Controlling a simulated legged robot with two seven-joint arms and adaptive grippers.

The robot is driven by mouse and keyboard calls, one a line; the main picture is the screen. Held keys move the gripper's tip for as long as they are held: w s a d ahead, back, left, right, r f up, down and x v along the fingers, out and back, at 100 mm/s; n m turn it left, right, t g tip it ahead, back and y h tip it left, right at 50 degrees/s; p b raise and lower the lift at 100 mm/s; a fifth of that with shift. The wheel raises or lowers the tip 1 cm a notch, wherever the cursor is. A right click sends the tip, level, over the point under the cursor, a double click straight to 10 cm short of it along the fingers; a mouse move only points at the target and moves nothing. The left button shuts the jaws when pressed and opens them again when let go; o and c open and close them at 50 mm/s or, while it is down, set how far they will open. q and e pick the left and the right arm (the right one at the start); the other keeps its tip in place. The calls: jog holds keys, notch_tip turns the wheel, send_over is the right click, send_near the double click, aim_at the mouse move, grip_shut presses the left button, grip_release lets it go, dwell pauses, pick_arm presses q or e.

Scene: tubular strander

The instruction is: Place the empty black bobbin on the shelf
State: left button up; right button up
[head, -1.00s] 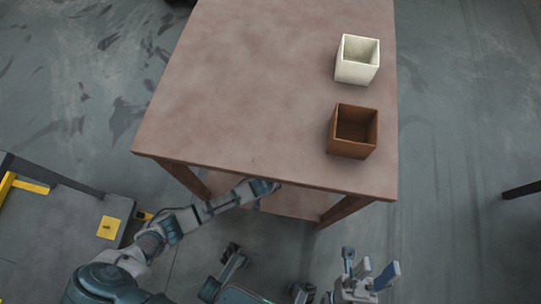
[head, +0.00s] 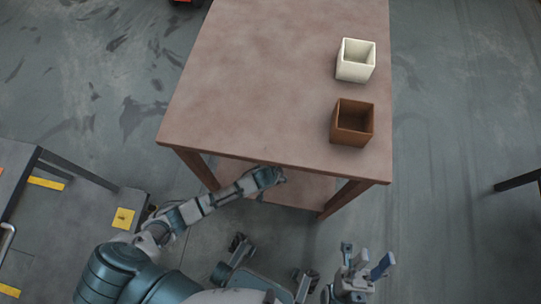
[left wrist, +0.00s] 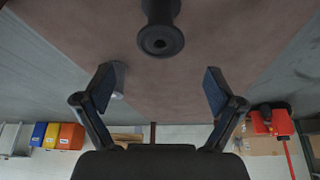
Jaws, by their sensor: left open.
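The black bobbin (left wrist: 161,38) shows at the top middle of the left wrist view, one round flange facing the camera. It is against a brown surface (left wrist: 225,35), beyond my open, empty left gripper (left wrist: 163,85) and apart from its fingers. In the head view my left gripper (head: 268,178) is at the table's front edge, over the brown lower shelf (head: 300,188). The bobbin is not visible in the head view. My right gripper (head: 366,262) is open and empty, in front of the table at the lower right.
The brown table (head: 250,90) bears a white open box (head: 355,60) and a brown open box (head: 352,122). A dark platform with yellow marks (head: 85,205) stands at left. Coloured bins (left wrist: 58,135) and red equipment (left wrist: 270,122) show in the wrist view.

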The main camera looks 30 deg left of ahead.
pick_arm(q)
jog(key=p+v, duration=0.1)
jog(key=v, duration=0.2)
jog(key=shift+s+r, duration=0.2)
jog(key=shift+r, duration=0.05)
dwell(0.4)
